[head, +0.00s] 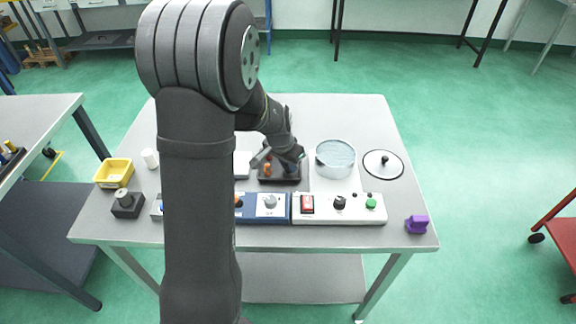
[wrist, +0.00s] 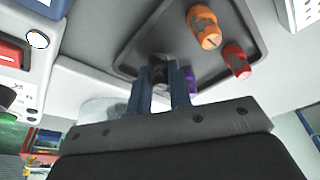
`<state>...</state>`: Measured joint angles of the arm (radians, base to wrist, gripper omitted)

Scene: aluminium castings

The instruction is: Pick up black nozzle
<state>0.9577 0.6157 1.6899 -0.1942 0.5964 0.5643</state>
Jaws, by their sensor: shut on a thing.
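The black nozzle (wrist: 159,73) shows between my fingertips in the wrist view, at the edge of a dark tray (wrist: 225,85). My gripper (wrist: 160,82) is shut on it. I cannot tell whether the nozzle still touches the tray. In the head view my gripper (head: 287,166) is over the same tray (head: 280,180), and the arm and fingers hide the black nozzle there. An orange nozzle (wrist: 204,27) and a red nozzle (wrist: 236,61) lie in the tray. A purple nozzle (wrist: 190,80) is partly hidden behind the right finger.
A row of control boxes (head: 325,209) stands in front of the tray. A yellow bin (head: 114,173) and a purple part (head: 417,224) are near the table's sides. The table's back is clear.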

